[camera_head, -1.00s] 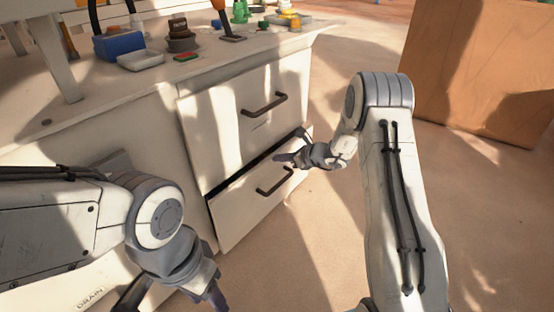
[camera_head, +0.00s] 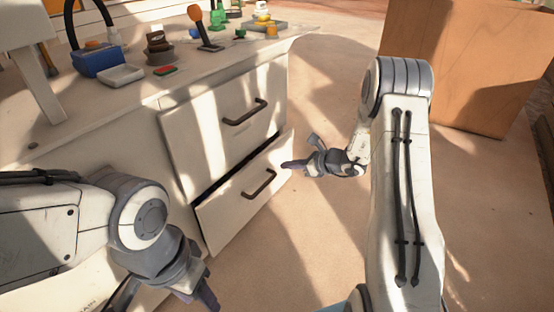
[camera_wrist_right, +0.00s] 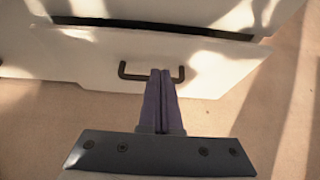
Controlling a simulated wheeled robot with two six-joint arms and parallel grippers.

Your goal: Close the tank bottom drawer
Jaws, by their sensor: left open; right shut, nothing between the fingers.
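The bottom drawer (camera_head: 232,212) of the white cabinet stands slightly open, with a dark gap along its top edge. Its dark bar handle (camera_head: 258,184) is on the front. My right gripper (camera_head: 285,164) is shut and empty, beside the right end of the drawer front. In the right wrist view the shut fingers (camera_wrist_right: 160,75) point at the drawer front (camera_wrist_right: 80,62) and overlap the middle of the handle (camera_wrist_right: 122,70); I cannot tell whether they touch. My left gripper (camera_head: 165,298) is open at the lower left, away from the drawer, partly cut off by the frame.
The upper drawer (camera_head: 215,130) looks shut. The countertop holds a blue box (camera_head: 97,60), a white tray (camera_head: 121,75) and several small items. A large wooden box (camera_head: 460,70) stands at the back right. The floor right of the cabinet is clear.

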